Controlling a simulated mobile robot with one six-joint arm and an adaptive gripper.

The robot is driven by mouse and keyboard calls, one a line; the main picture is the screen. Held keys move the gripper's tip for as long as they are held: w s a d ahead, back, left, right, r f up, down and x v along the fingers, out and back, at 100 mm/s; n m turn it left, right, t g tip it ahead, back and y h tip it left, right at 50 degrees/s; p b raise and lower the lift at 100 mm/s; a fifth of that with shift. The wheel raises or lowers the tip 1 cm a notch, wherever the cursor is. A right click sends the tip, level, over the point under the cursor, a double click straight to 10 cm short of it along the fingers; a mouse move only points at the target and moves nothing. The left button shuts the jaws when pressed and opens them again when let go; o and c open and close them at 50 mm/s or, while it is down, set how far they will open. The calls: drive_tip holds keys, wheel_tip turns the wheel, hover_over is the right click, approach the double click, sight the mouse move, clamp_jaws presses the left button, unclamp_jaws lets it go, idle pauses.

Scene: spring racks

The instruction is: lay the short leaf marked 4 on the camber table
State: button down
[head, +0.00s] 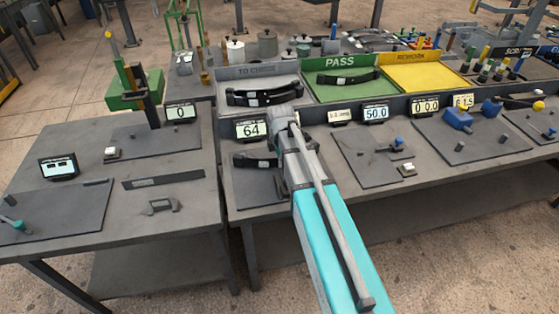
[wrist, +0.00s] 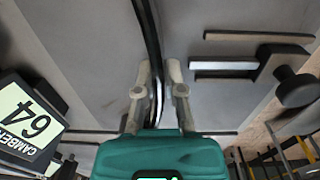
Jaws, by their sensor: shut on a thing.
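My gripper (wrist: 158,82) is shut on a dark, slightly curved leaf (wrist: 150,30), which runs between its two fingers. In the head view a dark leaf (head: 245,160) with a pale tag shows left of my arm, low over the camber table (head: 250,190). Its mark is too small to read. My fingers are hidden behind my arm there. The camber display (head: 252,129) reads 64 and also shows in the wrist view (wrist: 27,122). The table's grey plate (wrist: 85,50) lies below the leaf; I cannot tell whether they touch.
A dark knob (wrist: 298,90) and raised bars (wrist: 225,66) stand right of the gripper in the wrist view. Behind are a grey tray (head: 232,74) with dark leaves, a green PASS tray (head: 325,92) and a yellow REWORK tray (head: 425,76). A flat bar (head: 165,180) lies on the left bench.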

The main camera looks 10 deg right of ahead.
drive_tip(key=shift+w, duration=0.55)
idle(1.1)
drive_tip(key=c, duration=0.7)
unclamp_jaws()
drive_tip(key=o, duration=0.5)
drive_tip(key=shift+r, duration=0.1)
drive_tip(key=shift+r+p, duration=3.9)
drive_tip(key=shift+p, duration=0.05)
drive_tip(key=shift+s, duration=0.15)
